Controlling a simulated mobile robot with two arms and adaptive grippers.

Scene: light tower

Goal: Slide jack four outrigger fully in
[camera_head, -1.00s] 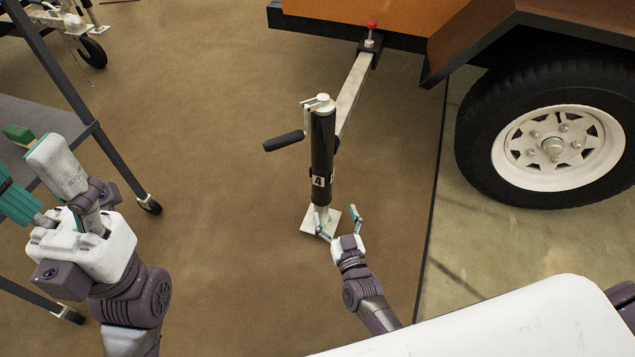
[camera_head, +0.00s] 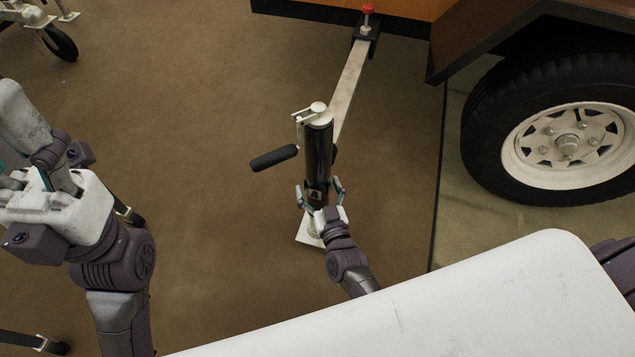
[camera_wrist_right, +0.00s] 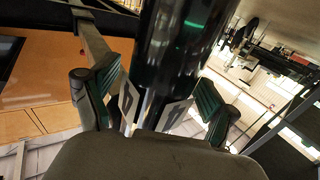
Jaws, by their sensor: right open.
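The jack four (camera_head: 319,150) is a black upright cylinder with a white top cap, a side crank handle (camera_head: 274,158) and a white foot plate (camera_head: 308,232) on the floor. It hangs at the end of the pale outrigger bar (camera_head: 350,85), which extends from the orange trailer. In the right wrist view the tube (camera_wrist_right: 180,50) stands between the two teal finger pads. My left gripper (camera_head: 30,180) is at the left edge, partly cut off, its fingers unclear.
A red-knobbed pin (camera_head: 367,12) stands where the bar enters the trailer (camera_head: 405,8). A trailer wheel (camera_head: 560,145) is at the right. The brown floor around the jack is clear.

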